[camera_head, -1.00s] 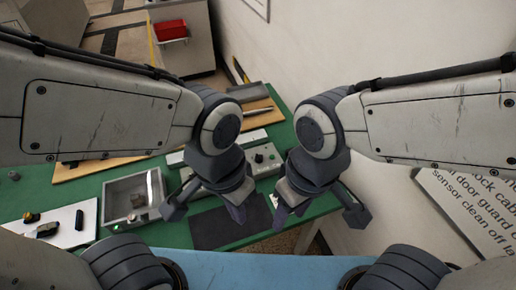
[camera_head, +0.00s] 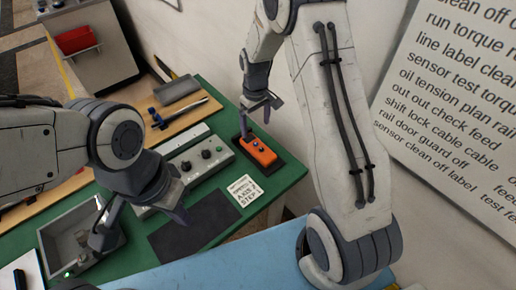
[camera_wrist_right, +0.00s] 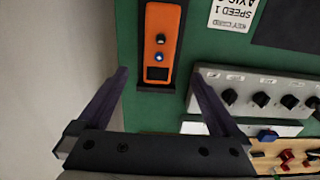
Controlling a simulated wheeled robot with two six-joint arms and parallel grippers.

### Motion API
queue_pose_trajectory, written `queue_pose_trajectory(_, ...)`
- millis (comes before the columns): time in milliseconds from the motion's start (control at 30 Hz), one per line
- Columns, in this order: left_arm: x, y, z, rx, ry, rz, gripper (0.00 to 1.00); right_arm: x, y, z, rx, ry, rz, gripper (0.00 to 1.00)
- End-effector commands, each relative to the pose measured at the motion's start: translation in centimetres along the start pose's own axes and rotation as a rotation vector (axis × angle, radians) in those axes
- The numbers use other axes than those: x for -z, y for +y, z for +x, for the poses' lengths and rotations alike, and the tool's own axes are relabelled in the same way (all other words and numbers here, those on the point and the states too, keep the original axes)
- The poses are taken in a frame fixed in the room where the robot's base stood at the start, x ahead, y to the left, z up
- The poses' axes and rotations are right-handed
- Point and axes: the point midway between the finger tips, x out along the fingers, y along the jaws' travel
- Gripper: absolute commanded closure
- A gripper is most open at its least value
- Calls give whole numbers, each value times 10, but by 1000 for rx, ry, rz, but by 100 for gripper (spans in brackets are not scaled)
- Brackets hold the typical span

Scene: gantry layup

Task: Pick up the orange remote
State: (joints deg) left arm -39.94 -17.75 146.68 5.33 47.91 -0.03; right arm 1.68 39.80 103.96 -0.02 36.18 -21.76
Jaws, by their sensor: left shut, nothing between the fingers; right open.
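The orange remote (camera_head: 258,152) lies on a dark pad on the green table, near its right edge. It has a few round buttons on its face. In the right wrist view the remote (camera_wrist_right: 162,45) lies ahead of the open fingers, in line with the gap between them. My right gripper (camera_head: 255,117) is open and empty, above and just behind the remote in the head view; it also shows in the right wrist view (camera_wrist_right: 160,90). My left gripper (camera_head: 145,217) is shut and empty over the table, left of the dark mat.
A grey control box (camera_head: 187,165) with knobs stands left of the remote. A printed card (camera_head: 244,190) and a dark mat (camera_head: 190,232) lie in front. A metal tray (camera_head: 57,240) is at left. A wall borders the right side.

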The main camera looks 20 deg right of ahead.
Motion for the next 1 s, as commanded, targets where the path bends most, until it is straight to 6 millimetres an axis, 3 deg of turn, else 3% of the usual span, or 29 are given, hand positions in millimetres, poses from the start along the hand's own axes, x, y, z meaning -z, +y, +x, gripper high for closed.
queue_pose_trajectory(200, 0, 0, -8, 0, 0, 0, 100, -2, 1, 34, 2, -5, 2, 0)
queue_pose_trajectory(467, 1, 1, -15, 0, 0, 0, 100, -5, 1, 55, 2, -5, 3, 0)
queue_pose_trajectory(700, 2, 2, -28, 0, 0, -1, 100, -8, 2, 89, 2, -3, 2, 0)
queue_pose_trajectory(1000, 2, 2, -28, 0, 0, -1, 100, -8, 2, 98, 0, 0, 2, 0)
